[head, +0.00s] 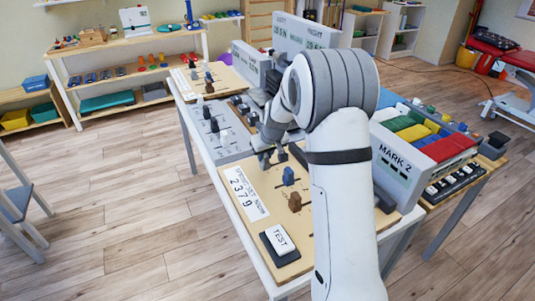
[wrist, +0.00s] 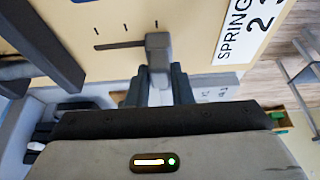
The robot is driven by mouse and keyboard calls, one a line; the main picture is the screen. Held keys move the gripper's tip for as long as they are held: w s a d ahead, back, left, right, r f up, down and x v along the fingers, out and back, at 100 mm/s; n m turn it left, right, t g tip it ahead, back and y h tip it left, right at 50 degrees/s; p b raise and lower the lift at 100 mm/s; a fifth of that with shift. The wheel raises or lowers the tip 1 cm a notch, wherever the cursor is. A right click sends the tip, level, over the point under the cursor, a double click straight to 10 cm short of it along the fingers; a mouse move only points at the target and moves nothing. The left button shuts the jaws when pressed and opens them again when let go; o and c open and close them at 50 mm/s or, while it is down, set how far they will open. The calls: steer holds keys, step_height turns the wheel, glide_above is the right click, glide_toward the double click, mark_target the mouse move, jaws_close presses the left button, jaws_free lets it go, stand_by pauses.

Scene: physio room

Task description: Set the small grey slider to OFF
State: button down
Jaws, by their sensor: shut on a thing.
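A small grey slider knob (wrist: 158,48) stands at the right end of a dark slot with several tick marks in the wrist view. My gripper (wrist: 160,82) is shut on this grey slider, with one finger on each side of its stem. In the head view my gripper (head: 265,155) is at the far end of the light wooden board (head: 262,215), and my arm hides part of it. I cannot read any OFF mark by the slot.
The board also carries a number label (head: 246,192), a blue knob (head: 288,176), a brown knob (head: 295,201) and a TEST button (head: 280,240). A grey panel with several sliders (head: 215,147) lies beyond it. Coloured blocks (head: 425,132) are at the right.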

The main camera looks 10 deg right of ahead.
steer(key=shift+a, duration=0.3)
steer(key=c, duration=1.3)
jaws_free()
steer(key=shift+r, duration=0.1)
steer(key=shift+s+d+r, duration=0.1)
steer(key=shift+r, duration=0.15)
steer(key=v, duration=0.7)
steer(key=shift+s, duration=0.1)
